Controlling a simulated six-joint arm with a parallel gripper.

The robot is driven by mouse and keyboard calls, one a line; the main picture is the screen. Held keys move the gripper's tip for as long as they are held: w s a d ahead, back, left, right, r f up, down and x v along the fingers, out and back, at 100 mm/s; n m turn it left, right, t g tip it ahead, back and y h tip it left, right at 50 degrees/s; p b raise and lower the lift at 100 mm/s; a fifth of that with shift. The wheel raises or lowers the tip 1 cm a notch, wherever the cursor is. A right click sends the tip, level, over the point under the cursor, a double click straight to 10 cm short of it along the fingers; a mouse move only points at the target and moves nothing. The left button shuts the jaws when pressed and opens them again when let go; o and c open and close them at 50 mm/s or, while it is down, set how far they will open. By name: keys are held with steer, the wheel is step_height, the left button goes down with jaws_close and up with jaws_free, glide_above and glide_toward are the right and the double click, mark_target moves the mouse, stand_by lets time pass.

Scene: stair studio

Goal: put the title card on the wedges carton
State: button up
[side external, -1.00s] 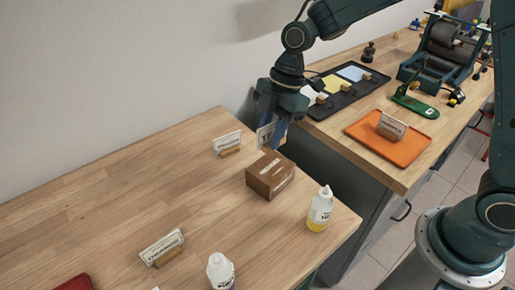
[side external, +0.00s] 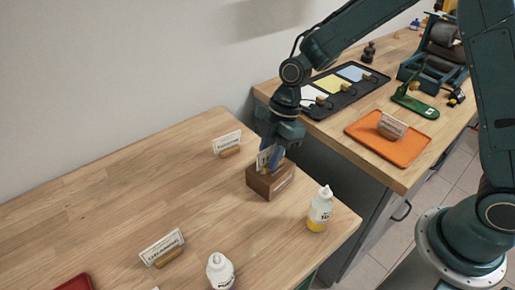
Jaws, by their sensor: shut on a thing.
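A small white card (side external: 264,158) with dark print, which I take for the title card, is between the fingers of my gripper (side external: 270,160). My gripper points down and is shut on it. The brown carton (side external: 284,185), which I take for the wedges carton, stands on the wooden table directly below. The card is at the carton's top, partly hidden by my fingers. I cannot tell whether its lower edge touches the carton.
Card holders with wooden bases stand on the table (side external: 100,200), one behind (side external: 228,142) and one in front (side external: 162,248). Two bottles (side external: 320,210) (side external: 220,272) stand near the front edge. An orange tray (side external: 370,145) and a black tray (side external: 345,100) lie on the other bench.

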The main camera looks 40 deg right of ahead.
steer(key=shift+f, duration=0.15)
steer(key=o, duration=0.9)
steer(key=shift+o, duration=0.2)
steer(key=v, duration=1.1)
steer(key=shift+d+r, duration=0.2)
steer(key=shift+r, duration=0.45)
